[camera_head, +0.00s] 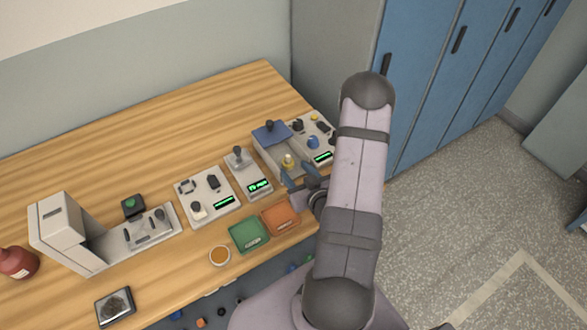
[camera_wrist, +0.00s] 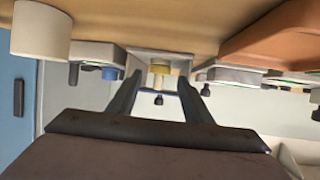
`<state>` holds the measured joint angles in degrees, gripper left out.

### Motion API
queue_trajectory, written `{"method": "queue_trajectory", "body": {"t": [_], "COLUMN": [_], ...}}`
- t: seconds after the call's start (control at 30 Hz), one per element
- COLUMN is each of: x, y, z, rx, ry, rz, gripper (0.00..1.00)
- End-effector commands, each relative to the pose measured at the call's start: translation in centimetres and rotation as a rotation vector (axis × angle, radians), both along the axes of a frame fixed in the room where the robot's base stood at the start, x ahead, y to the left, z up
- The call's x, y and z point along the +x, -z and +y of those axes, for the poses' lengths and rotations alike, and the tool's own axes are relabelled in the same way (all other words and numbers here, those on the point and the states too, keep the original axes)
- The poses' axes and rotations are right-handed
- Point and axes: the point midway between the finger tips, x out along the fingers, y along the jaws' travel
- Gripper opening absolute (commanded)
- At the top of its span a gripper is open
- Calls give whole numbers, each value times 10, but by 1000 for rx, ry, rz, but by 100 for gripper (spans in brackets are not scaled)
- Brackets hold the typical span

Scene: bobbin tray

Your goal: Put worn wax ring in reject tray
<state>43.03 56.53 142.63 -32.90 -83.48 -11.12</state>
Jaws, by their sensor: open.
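A small yellow ring-like piece (camera_head: 288,160), which may be the wax ring, sits in a grey open box (camera_head: 268,161) with a raised blue lid (camera_head: 271,133). I cannot make out its wear. My gripper (camera_head: 298,180) is open and empty, just in front of this box. In the wrist view the yellow piece (camera_wrist: 160,68) shows ahead between my two fingers (camera_wrist: 160,86), apart from them. An orange tray (camera_head: 281,218) and a green tray (camera_head: 249,235) lie near the table's front edge. Their labels are unreadable, so I cannot tell which is the reject tray.
Several grey devices with green displays (camera_head: 207,197) line the table left of the box, and another (camera_head: 314,140) stands right of it. The back of the table is clear. Blue lockers (camera_head: 425,80) stand at right.

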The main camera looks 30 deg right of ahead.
Motion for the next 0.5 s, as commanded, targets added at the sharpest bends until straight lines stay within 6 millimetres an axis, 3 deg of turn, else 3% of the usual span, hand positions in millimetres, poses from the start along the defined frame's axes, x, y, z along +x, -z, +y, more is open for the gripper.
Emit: {"method": "queue_trajectory", "body": {"t": [0.2,0.27,0.3,0.5], "x": [-17,-18,-19,-19], "y": [-5,-6,-7,-7], "z": [3,4,4,3], "rx": [3,3,3,2], "ry": [-1,-2,-2,-1], "rz": [3,3,4,3], "gripper": [48,48,40,40]}}
